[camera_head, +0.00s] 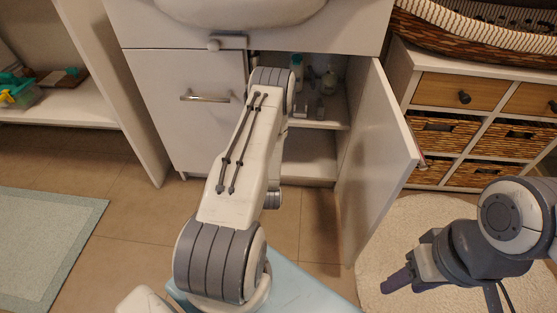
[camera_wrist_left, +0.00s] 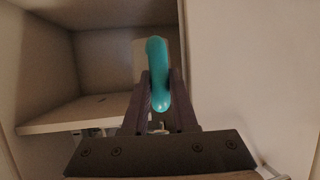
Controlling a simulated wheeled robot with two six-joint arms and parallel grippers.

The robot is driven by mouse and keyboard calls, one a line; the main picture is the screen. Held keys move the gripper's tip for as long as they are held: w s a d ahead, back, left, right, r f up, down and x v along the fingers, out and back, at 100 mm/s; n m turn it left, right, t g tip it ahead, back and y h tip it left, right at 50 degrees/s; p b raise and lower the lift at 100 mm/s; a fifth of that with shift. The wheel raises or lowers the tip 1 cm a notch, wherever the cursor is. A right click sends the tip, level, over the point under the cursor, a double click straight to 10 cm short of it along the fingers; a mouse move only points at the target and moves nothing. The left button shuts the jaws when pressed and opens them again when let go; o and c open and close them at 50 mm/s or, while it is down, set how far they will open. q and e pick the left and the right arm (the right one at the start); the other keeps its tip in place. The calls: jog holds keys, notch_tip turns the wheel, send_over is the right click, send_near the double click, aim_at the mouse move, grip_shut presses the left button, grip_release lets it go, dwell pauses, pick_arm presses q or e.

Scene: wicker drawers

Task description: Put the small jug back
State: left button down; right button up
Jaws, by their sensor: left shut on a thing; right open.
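In the left wrist view my left gripper (camera_wrist_left: 160,100) is shut on a teal, handle-like piece, which I take to be part of the small jug (camera_wrist_left: 157,70). A pale surface shows behind it, and I cannot tell whether it is the jug's body. The jug is in front of the open cabinet (camera_head: 310,165), with a shelf (camera_wrist_left: 75,115) to its left in the wrist view. In the head view my left arm hides the left gripper and the jug. My right gripper (camera_head: 400,281) is open and empty at the lower right, above the round rug.
The cabinet door (camera_head: 375,160) stands open to the right of my left arm. Small bottles (camera_head: 328,82) stand on the cabinet's upper shelf. A wicker drawer unit (camera_head: 465,125) is at the right. A pale round rug (camera_head: 425,215) and a green-edged mat (camera_head: 45,245) lie on the floor.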

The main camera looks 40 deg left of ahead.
pick_arm(q)
jog(key=shift+w+f, duration=0.35)
jog(key=shift+f, duration=0.15)
jog(key=w+a+f+b, duration=0.1)
jog(key=w+f+b, duration=0.2)
jog(key=w+a+f+b, duration=0.2)
jog(key=w+f+b, duration=0.2)
jog(key=w+a+f+b, duration=0.2)
jog(key=w+f+b, duration=0.1)
jog(key=f+b, duration=0.1)
jog(key=shift+w+a+f, duration=0.1)
jog(key=shift+w, duration=0.25)
pick_arm(e)
notch_tip(320, 180, down, 12)
jog(key=shift+w+d, duration=0.2)
jog(key=shift+w, duration=0.15)
jog(key=shift+r, duration=0.1)
pick_arm(q)
jog(key=c, duration=1.1)
grip_release()
jog(key=o, duration=0.4)
